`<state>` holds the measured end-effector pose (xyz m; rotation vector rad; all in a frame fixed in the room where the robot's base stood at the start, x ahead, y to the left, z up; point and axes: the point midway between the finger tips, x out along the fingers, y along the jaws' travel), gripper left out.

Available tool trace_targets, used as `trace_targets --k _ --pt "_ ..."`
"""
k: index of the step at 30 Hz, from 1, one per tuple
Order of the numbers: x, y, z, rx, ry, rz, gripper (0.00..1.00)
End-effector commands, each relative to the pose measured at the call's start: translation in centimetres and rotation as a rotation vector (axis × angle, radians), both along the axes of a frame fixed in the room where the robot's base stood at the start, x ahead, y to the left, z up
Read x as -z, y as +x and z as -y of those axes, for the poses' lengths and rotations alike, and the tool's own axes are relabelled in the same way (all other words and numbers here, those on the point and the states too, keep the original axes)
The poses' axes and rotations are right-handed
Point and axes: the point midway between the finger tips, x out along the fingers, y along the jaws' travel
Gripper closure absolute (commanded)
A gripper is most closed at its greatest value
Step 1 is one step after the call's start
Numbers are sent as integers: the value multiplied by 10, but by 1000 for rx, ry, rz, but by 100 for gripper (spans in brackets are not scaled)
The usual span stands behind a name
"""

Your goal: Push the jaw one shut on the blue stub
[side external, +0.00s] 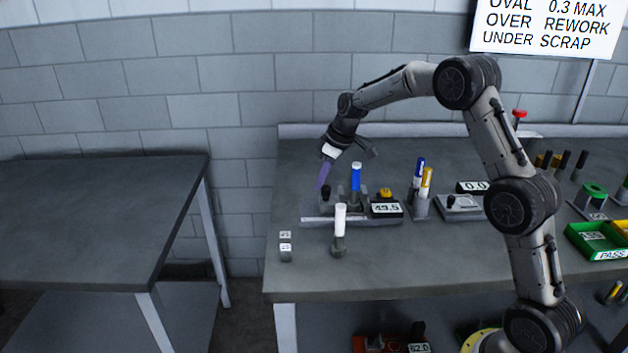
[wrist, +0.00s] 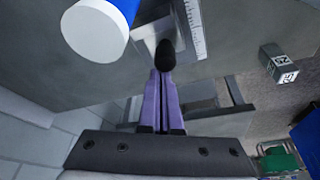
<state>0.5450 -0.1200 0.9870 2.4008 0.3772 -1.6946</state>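The blue stub (side external: 356,178), with a white top, stands upright on a low grey fixture (side external: 365,219) near the table's left part. In the wrist view the stub (wrist: 124,6) shows large at upper left, its white end towards the camera. A black knob (side external: 326,191) stands on the fixture left of the stub; it also shows in the wrist view (wrist: 166,55). It seems to belong to a jaw, but no jaw number is readable. My gripper (side external: 321,188), with purple fingers, is shut with its tips at the knob (wrist: 162,73); contact cannot be told.
A white-topped post (side external: 339,222) stands in front of the fixture. A readout (side external: 387,209) shows 49.5 at its right. Blue and yellow markers (side external: 423,184) stand in a holder further right. Small numbered blocks (side external: 286,246) sit front left. The left table (side external: 90,215) is bare.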

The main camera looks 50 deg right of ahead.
Motion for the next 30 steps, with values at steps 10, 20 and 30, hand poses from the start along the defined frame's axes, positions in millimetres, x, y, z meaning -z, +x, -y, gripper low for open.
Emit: trace_targets --k 10,20,30 --pt "1 -13 12 0 -1 -3 100" --pt "0 5 6 -2 -1 -1 100" --pt "-39 14 5 2 -1 4 100"
